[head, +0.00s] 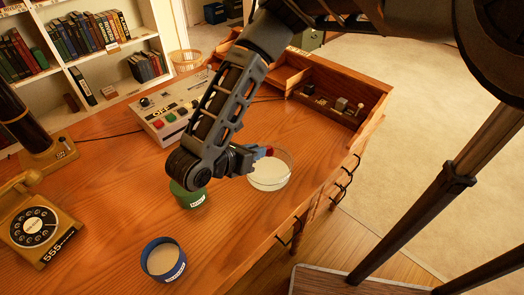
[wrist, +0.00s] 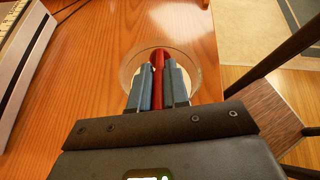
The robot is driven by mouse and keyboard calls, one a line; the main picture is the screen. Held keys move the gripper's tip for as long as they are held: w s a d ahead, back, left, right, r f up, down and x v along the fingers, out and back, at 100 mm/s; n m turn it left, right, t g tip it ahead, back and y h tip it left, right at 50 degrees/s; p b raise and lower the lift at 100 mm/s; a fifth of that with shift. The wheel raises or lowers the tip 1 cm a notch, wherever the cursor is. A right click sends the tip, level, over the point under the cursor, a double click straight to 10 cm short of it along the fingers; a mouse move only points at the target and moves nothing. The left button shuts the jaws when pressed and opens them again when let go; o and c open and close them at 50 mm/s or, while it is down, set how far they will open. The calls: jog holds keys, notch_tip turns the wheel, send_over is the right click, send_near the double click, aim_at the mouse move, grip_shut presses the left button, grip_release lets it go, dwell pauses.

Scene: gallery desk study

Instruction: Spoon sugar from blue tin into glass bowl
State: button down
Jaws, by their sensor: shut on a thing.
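The blue tin (head: 163,262) stands open at the front of the desk, with pale contents and a label on its side. The glass bowl (head: 284,160) stands near the desk's right edge, and white shows inside it. My gripper (head: 255,155) is above the bowl, shut on a red spoon (wrist: 158,60). In the wrist view the bowl (wrist: 125,70) lies beyond and below my fingers (wrist: 160,82), with the spoon between them reaching over it. The far end of the spoon is over the bowl; what it carries cannot be told.
A green tin (head: 188,196) stands left of the bowl, partly hidden by my arm. A rotary telephone (head: 35,224) sits at the left. A device with coloured buttons (head: 165,110) and a wooden tray (head: 335,108) are farther back. Bare desk lies between telephone and tins.

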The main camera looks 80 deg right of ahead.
aim_at(269, 147)
jog(key=shift+s+d+r+t+y, duration=0.25)
jog(key=shift+d+r+t+y, duration=0.2)
jog(key=shift+y, duration=0.35)
jog(key=shift+s+d+r+t+y, duration=0.2)
jog(key=shift+d+r+t+y, duration=0.25)
jog(key=shift+y, duration=0.35)
jog(key=shift+s+d+r+t+y, duration=0.2)
jog(key=shift+d+y, duration=0.15)
jog(key=shift+y, duration=0.1)
jog(key=shift+s+d+r+t+y, duration=0.2)
jog(key=shift+d+y, duration=0.15)
jog(key=shift+y, duration=0.1)
jog(key=shift+d+r+y, duration=0.1)
jog(key=shift+y, duration=0.4)
jog(key=shift+s+d+r+t+y, duration=0.15)
jog(key=shift+s+d+t+y, duration=0.35)
jog(key=shift+d+t+y, duration=0.35)
jog(key=shift+d+y, duration=0.15)
jog(key=shift+y, duration=0.4)
jog(key=shift+s+d+t+y, duration=0.25)
jog(key=shift+d+t+y, duration=0.2)
jog(key=shift+y, duration=0.2)
jog(key=shift+s+d+t+y, duration=0.3)
jog(key=shift+d+y, duration=0.15)
jog(key=shift+y, duration=0.2)
